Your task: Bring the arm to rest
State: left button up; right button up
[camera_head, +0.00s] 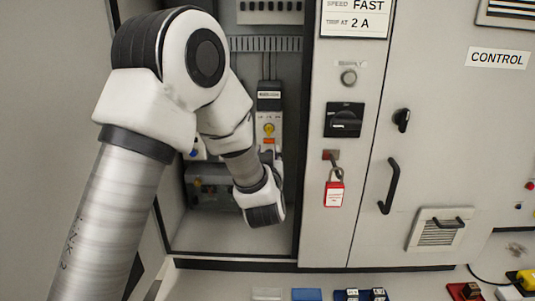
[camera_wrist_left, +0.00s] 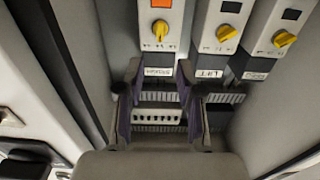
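My left arm comes in from the left in the head view and reaches into an open cabinet bay (camera_head: 225,235). Its wrist end hangs low in the bay, and the fingers are mostly hidden there. In the left wrist view my left gripper (camera_wrist_left: 160,80) is open, its two fingers apart with nothing held between them. Beyond the fingers are modules with yellow knobs (camera_wrist_left: 161,28), (camera_wrist_left: 226,33), (camera_wrist_left: 283,39) and a terminal strip (camera_wrist_left: 157,118). One knob module (camera_head: 269,128) shows beside the arm in the head view. My right gripper is in neither view.
A red padlock (camera_head: 334,193) hangs on the panel right of the bay, below a black rotary switch (camera_head: 343,120). A closed door with a black handle (camera_head: 389,187) is farther right. Several small items, including a blue one (camera_head: 306,294), lie along the bottom edge.

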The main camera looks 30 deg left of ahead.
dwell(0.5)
pick_arm(q)
jog(key=s+d+f+m+g+h, duration=0.1)
jog(key=s+f+g, duration=0.15)
jog(key=f, duration=0.75)
jog(key=s+d+f+m+g+h, duration=0.15)
jog(key=s+f, duration=0.25)
jog(key=f, duration=0.6)
jog(key=s+d+f+m+g+h, duration=0.1)
jog(key=s+f+m+g+h, duration=0.15)
jog(key=f, duration=0.75)
jog(key=s+d+f+g+h, duration=0.1)
jog(key=s+d+f+g, duration=0.2)
jog(key=s, duration=0.6)
jog(key=s+d+f+g+h, duration=0.2)
jog(key=s+f, duration=0.4)
jog(key=s, duration=0.3)
jog(key=s+d+f+g+h, duration=0.1)
jog(key=s+d+f+g, duration=0.3)
jog(key=s, duration=0.5)
jog(key=shift+d+f+m, duration=0.15)
jog(key=shift+f+m, duration=0.15)
jog(key=shift+m, duration=0.1)
